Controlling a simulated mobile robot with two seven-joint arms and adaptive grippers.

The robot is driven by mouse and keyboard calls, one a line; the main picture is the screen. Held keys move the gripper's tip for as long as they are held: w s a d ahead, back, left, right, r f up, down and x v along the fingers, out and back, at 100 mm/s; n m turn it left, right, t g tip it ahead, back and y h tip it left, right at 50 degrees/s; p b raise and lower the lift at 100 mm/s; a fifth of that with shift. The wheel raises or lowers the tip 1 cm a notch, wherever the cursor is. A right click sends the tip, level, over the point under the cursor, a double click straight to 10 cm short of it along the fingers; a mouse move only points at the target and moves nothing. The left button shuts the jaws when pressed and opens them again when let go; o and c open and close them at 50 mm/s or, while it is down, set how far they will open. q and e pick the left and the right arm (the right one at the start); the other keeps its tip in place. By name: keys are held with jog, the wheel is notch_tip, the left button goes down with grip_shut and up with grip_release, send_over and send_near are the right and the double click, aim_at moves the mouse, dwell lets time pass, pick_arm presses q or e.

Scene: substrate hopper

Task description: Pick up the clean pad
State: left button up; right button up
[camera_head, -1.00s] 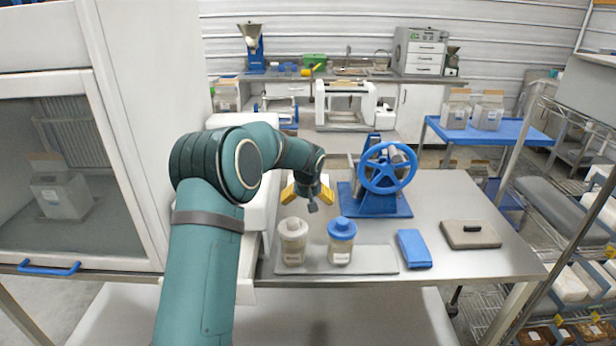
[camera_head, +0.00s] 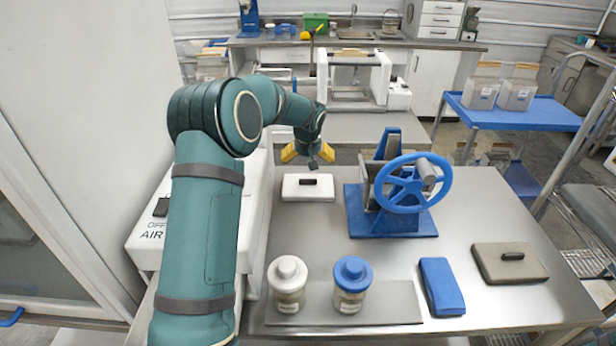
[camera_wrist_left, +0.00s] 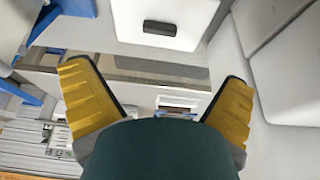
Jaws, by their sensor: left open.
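A white pad (camera_head: 308,195) with a black handle lies flat on the steel table, left of the blue hand-wheel device. It also shows at the top of the left wrist view (camera_wrist_left: 190,12). A grey-brown pad (camera_head: 510,264) with a black handle lies at the table's right. My left gripper (camera_head: 308,153) is open, its yellow fingers spread and nothing between them. In the head view it appears just beyond the white pad; its height above the table is hard to tell. In the left wrist view the gripper (camera_wrist_left: 157,78) is apart from the pad. My right gripper is not in view.
The blue hand-wheel device (camera_head: 400,200) stands right of the white pad. A white-lidded jar (camera_head: 287,285) and a blue-lidded jar (camera_head: 352,285) stand on a grey mat (camera_head: 388,300) in front. A blue folded cloth (camera_head: 441,285) lies beside them. A white machine (camera_head: 150,235) borders the left.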

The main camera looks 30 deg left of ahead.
aim_at(308, 179)
pick_arm(q)
jog(key=b+x, duration=0.1)
jog(key=x, duration=1.3)
jog(key=shift+w+r, duration=0.1)
jog(key=shift+w, duration=0.1)
jog(key=c, duration=1.3)
